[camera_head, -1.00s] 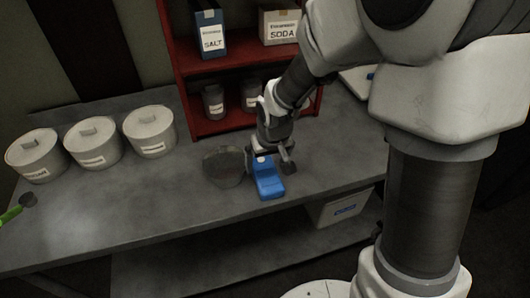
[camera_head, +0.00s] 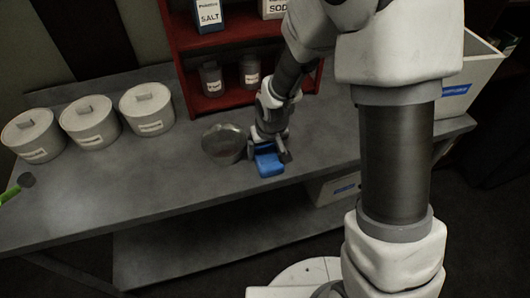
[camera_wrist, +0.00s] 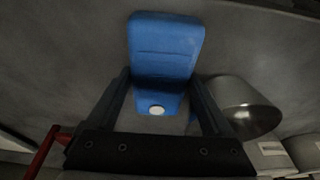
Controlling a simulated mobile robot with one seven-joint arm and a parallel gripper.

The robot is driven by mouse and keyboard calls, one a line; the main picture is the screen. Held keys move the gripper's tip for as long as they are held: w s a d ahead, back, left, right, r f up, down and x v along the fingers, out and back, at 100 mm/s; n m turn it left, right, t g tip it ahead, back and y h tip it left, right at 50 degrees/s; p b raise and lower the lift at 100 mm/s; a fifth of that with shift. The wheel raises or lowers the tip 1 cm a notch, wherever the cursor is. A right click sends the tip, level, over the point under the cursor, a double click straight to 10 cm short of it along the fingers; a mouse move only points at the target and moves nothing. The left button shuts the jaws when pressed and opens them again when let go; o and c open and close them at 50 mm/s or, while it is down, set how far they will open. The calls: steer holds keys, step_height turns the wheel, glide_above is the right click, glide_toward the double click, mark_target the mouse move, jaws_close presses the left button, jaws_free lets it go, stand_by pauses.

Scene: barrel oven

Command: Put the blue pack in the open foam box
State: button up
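The blue pack (camera_head: 270,164) lies on the grey table, right of a round metal bowl. My gripper (camera_head: 272,150) is low over its far end. In the wrist view, my gripper's fingers (camera_wrist: 160,85) are spread on either side of the blue pack (camera_wrist: 165,45); a pale round spot shows on its near end. I cannot tell whether the fingers touch it.
The metal bowl (camera_head: 224,144) stands close to my gripper, also in the wrist view (camera_wrist: 240,105). Several lidded white canisters (camera_head: 90,125) stand at left. A red shelf (camera_head: 225,95) with jars is behind. Another white box (camera_head: 333,188) sits below the tabletop.

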jaws_close()
